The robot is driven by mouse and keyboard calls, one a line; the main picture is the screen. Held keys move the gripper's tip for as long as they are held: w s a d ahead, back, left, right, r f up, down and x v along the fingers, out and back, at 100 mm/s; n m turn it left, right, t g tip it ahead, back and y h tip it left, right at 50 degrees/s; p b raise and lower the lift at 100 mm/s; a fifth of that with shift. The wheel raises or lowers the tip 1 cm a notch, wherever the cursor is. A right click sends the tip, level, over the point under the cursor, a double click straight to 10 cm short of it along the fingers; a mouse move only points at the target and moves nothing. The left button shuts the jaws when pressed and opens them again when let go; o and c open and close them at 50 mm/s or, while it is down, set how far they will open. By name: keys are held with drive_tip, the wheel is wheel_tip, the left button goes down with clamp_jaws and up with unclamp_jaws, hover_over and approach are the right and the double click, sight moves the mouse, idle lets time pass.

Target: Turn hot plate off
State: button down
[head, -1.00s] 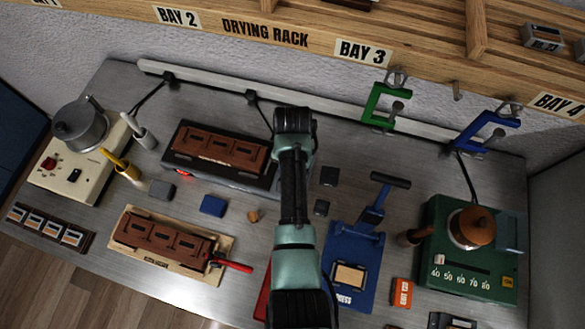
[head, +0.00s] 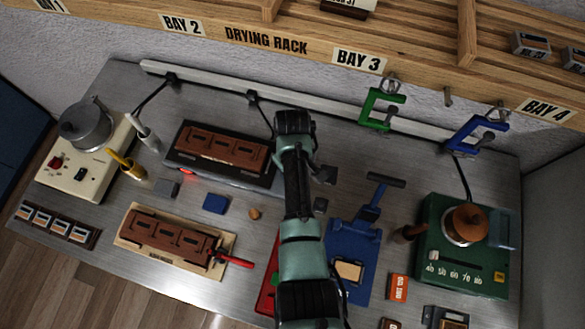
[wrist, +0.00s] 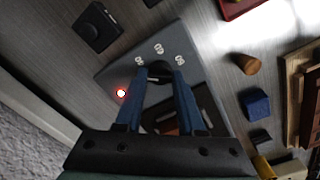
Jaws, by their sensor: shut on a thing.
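The hot plate is a dark, flat unit with a brown mold (head: 222,148) on it, at the back centre-left in the head view. Its grey control end (wrist: 190,65) with white numerals shows in the wrist view. A small red light (wrist: 121,93) glows on that end, and a red glow also shows at the unit's front left in the head view. My gripper (wrist: 160,73) is shut on the dark knob (wrist: 158,70) beside the numerals. The fingers cover part of the knob, so its setting is unclear. My arm hides this end in the head view.
A dark block (wrist: 97,25) stands close to the control end. A blue block (head: 215,203) and a cork-like piece (head: 254,213) lie in front. A blue press (head: 350,250) and green heater unit (head: 455,265) stand right. The drying rack (head: 220,38) runs behind.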

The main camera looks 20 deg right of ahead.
drive_tip(key=n, duration=0.3)
drive_tip(key=shift+w+r+n, duration=0.1)
drive_tip(key=shift+n, duration=0.2)
drive_tip(key=shift+n+p, duration=0.4)
drive_tip(key=shift+n, duration=1.4)
drive_tip(key=c, duration=0.5)
unclamp_jaws()
wheel_tip(320, 180, up, 13)
drive_tip(key=shift+f+b, duration=0.1)
drive_tip(key=shift+b, duration=0.65)
